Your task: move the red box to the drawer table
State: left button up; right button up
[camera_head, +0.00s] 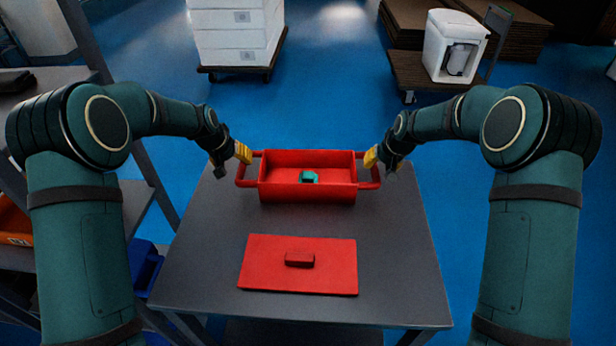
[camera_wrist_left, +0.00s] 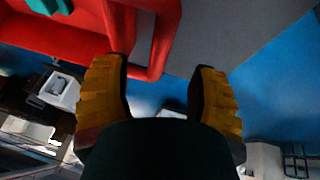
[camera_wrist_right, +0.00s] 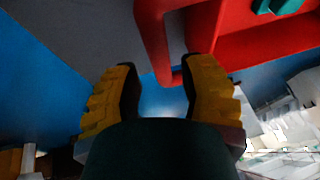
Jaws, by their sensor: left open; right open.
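The open red box (camera_head: 307,192) stands at the far side of a grey table (camera_head: 400,270), with a loop handle at each end and a small teal object (camera_head: 309,177) inside. My left gripper (camera_head: 243,153) is open at the box's left handle; in the left wrist view the handle (camera_wrist_left: 165,40) passes close to the yellow fingers (camera_wrist_left: 160,95). My right gripper (camera_head: 371,157) is open at the right handle; in the right wrist view the handle (camera_wrist_right: 152,35) is close to the fingers (camera_wrist_right: 160,95). I cannot tell whether either touches it. I cannot tell which table is the drawer table.
A flat red lid (camera_head: 300,275) with a small grip lies on the table in front of the box. A shelf with orange (camera_head: 14,222) and blue bins (camera_head: 145,262) stands at the left. Carts with white boxes (camera_head: 238,30) and a white container (camera_head: 455,45) stand behind.

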aim_at(240, 167)
pick_arm(q)
jog(key=x, duration=0.6)
jog(key=shift+f, duration=0.3)
pick_arm(e)
jog(key=x, duration=0.6)
jog(key=shift+w+a+f, duration=0.1)
jog(key=shift+w+f, duration=0.05)
jog(key=shift+f, duration=0.1)
pick_arm(q)
jog(key=shift+d, duration=0.1)
jog(key=c, duration=0.9)
pick_arm(e)
grip_shut()
pick_arm(q)
grip_shut()
jog(key=shift+w+r, duration=0.1)
